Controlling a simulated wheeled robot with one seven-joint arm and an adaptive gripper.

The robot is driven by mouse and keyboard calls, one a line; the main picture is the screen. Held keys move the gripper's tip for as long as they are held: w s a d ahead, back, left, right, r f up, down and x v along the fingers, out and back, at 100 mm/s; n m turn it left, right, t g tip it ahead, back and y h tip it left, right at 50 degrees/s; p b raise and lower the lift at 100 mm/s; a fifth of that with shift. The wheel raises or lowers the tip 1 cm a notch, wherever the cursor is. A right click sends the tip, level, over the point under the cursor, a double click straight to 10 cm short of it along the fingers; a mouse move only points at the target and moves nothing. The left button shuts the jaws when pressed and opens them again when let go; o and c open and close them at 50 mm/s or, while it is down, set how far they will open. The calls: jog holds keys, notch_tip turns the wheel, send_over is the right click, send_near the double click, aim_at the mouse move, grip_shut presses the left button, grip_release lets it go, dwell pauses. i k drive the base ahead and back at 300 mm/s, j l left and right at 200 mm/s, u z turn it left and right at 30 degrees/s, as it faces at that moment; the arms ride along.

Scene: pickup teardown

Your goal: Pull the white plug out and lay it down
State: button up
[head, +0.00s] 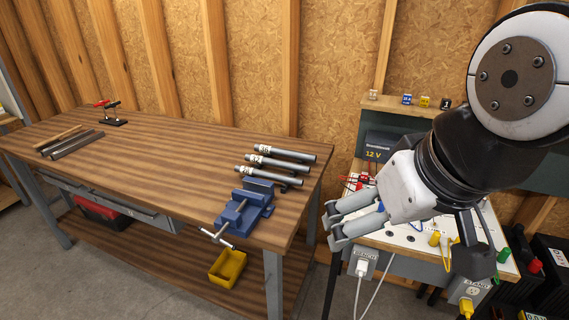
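The white plug (362,268) sits in the outlet box labelled BENCH on the front edge of the white-topped stand, at the lower middle right of the head view. A white cord hangs down from it. My gripper (335,226) is above and a little left of the plug, pointing left, clear of it. Its two grey fingers are apart, with nothing seen between them. My wrist and forearm hide much of the stand top.
A yellow plug (466,306) is at the STAND outlet on the right. A wooden workbench (150,160) on the left holds a blue vise (243,208) and metal tubes (285,154). A 12 V unit (383,145) stands behind my gripper. Dark batteries (550,260) are at right.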

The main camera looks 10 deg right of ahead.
aim_at(362, 268)
jog(key=z, duration=0.5)
jog(key=i+l+u, duration=0.2)
jog(key=l+u, duration=0.15)
jog(key=l, duration=0.25)
jog(key=i, duration=0.35)
jog(key=k+l+u, duration=0.1)
jog(key=l+u, duration=0.35)
jog(key=k+l+u, duration=0.15)
jog(key=l+u, duration=0.3)
jog(key=k+l+u, duration=0.15)
jog(key=u, duration=0.3)
